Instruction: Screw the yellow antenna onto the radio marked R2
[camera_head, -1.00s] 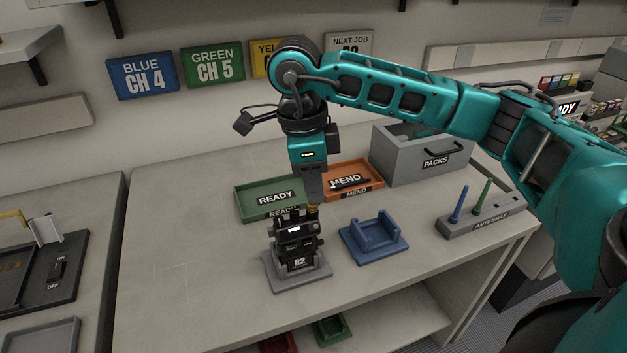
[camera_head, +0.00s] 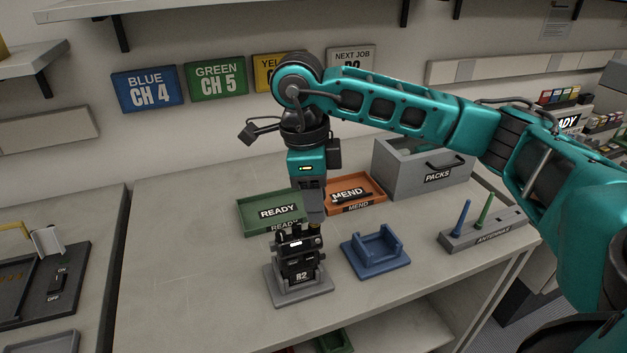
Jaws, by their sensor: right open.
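The black radio marked R2 (camera_head: 300,268) stands upright in a grey cradle (camera_head: 303,292) on the bench. My right gripper (camera_head: 312,216) points down at the top of the radio, over its right side. It is open. A small yellowish bit (camera_head: 318,227) shows just under the fingers at the radio's top right. The fingers hide most of that spot, so I cannot tell how the yellow antenna sits there. My left gripper is not in view.
A blue cradle (camera_head: 376,261) stands empty right of the radio. The green READY tray (camera_head: 250,228) and orange MEND tray (camera_head: 374,186) lie behind. A grey antenna rack (camera_head: 470,242) holds a blue and a green antenna. The grey PACKS bin (camera_head: 404,170) stands at the back.

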